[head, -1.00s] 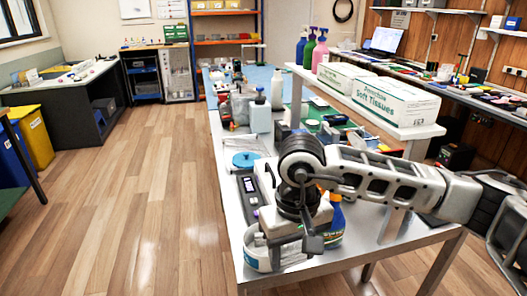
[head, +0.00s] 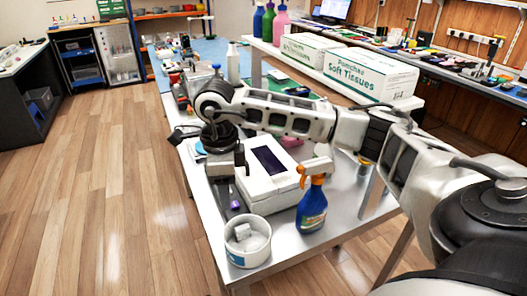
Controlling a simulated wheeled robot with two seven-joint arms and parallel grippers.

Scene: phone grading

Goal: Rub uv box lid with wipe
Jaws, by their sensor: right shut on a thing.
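The UV box (head: 262,188) is a white box on the near part of the metal table. Its lid (head: 292,178) is shut, with a dark rectangular window in it. My right gripper (head: 226,170) points down by the left edge of the box. It is shut on a wipe, which the hand mostly hides; I cannot tell whether it touches the lid. A round white tub (head: 248,258) with white material inside stands at the table's near corner. My left gripper is not in view.
A blue spray bottle (head: 312,207) with an orange head stands right of the box, close to it. Tissue boxes (head: 370,75) stand on a raised shelf behind my right arm. A dark device (head: 225,197) lies left of the box. Bare tabletop shows at the right.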

